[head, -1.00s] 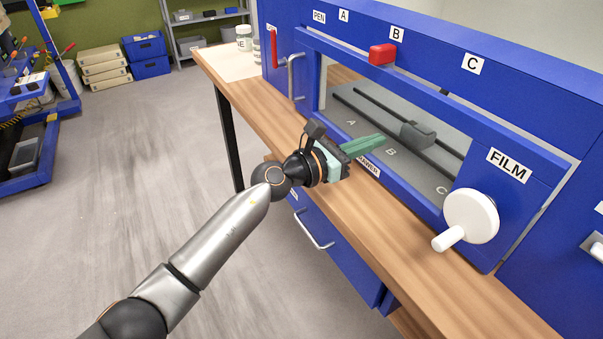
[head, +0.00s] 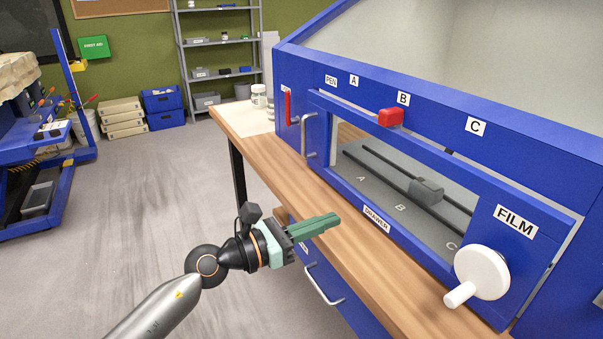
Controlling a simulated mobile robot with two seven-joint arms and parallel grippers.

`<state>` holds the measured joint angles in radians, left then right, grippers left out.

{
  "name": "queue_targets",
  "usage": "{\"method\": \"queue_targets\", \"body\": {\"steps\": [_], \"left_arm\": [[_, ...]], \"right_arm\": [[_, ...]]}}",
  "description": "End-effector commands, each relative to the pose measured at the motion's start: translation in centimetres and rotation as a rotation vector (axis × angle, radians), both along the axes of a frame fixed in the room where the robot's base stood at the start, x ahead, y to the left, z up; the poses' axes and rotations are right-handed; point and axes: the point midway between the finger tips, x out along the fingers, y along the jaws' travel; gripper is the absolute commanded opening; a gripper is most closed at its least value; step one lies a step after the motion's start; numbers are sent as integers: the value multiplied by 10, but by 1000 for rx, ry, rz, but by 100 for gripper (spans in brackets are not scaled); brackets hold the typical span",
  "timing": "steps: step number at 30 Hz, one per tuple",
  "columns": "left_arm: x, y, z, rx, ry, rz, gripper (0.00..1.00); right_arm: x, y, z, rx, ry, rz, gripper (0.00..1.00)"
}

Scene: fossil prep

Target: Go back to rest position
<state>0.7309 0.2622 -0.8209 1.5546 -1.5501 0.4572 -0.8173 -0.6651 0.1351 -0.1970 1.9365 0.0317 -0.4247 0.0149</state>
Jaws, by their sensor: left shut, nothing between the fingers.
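My left gripper (head: 336,221) has green fingers and is shut and empty. It is above the front part of the wooden bench (head: 262,160), in front of the blue cabinet (head: 349,163), pointing right. It appears apart from the cabinet face. My right gripper is out of view.
The cabinet has a white crank (head: 481,272) by the FILM label, a red slider knob (head: 391,117), a red lever (head: 288,108) and a grey handle (head: 307,134). A grey block (head: 426,190) sits on rails behind the opening. A drawer handle (head: 322,286) juts below.

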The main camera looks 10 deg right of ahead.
Motion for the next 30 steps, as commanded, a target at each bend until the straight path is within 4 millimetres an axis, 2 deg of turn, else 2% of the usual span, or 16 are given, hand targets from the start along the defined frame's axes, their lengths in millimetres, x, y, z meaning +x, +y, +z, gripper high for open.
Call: {"method": "queue_targets", "body": {"steps": [4, 7, 11, 14, 17, 20, 23, 27, 29, 30], "left_arm": [[-7, 5, -2, -137, 152, 19, 0], [-12, 18, -7, -340, 376, 57, 0], [-15, 51, -24, -663, 731, 146, 0], [-17, 83, -49, -911, 999, 231, 0], [-26, 118, -84, -1159, 1253, 332, 0], [-45, 153, -126, -1409, 1491, 450, 0], [-75, 186, -172, -1667, 1708, 584, 0], [-135, 225, -232, -2026, 1950, 791, 0], [-163, 238, -252, -2164, 2022, 874, 0], [-180, 244, -263, 2186, -2002, -898, 0]], "right_arm": [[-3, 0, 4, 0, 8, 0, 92], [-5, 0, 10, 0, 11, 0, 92], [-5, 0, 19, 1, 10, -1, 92], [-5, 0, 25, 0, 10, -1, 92], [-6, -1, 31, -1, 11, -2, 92], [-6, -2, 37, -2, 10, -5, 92], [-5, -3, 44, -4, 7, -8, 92], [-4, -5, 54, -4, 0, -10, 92], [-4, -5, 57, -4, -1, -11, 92], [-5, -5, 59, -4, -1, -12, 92]]}}
